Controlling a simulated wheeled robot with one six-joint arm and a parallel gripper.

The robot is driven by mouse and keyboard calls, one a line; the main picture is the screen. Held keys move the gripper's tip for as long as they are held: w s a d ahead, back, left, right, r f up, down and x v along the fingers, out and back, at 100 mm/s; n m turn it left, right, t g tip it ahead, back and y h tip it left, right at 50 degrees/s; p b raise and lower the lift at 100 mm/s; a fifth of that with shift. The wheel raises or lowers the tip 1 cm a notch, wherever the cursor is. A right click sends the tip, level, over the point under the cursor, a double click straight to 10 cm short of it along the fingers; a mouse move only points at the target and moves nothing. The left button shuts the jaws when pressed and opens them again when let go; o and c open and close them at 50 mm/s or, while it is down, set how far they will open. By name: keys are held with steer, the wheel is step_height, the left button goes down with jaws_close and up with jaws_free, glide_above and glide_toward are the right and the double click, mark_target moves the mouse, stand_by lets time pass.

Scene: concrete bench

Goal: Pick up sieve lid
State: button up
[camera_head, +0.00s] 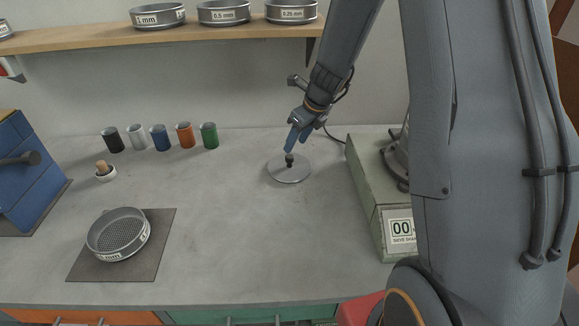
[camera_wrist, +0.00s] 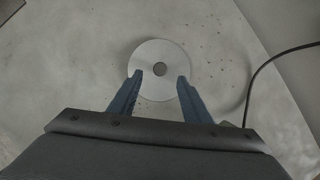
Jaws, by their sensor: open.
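The sieve lid (camera_head: 287,174) is a flat, light grey metal disc with a dark knob (camera_head: 289,160) at its centre. It lies on the concrete bench, right of the middle. My gripper (camera_head: 290,148) is just above it, pointing down, with its blue fingers close to the knob. In the wrist view the lid (camera_wrist: 160,54) lies beyond the fingertips, and the knob (camera_wrist: 160,69) sits between the two finger lines. My gripper (camera_wrist: 159,77) is open, with a gap on both sides of the knob. Whether the fingertips reach down to the knob's height is unclear.
A green box (camera_head: 374,200) under a machine stands to the right. A sieve (camera_head: 118,234) rests on a dark mat (camera_head: 158,262) at front left. Several coloured cups (camera_head: 185,135) stand at the back. A shelf (camera_head: 100,38) with sieves hangs above. A cable (camera_wrist: 262,70) runs right of the lid.

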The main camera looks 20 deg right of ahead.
mark_target(290, 156)
steer(key=shift+p+x, duration=0.45)
steer(key=shift+x, duration=3.1)
steer(key=shift+d, duration=0.15)
jaws_close()
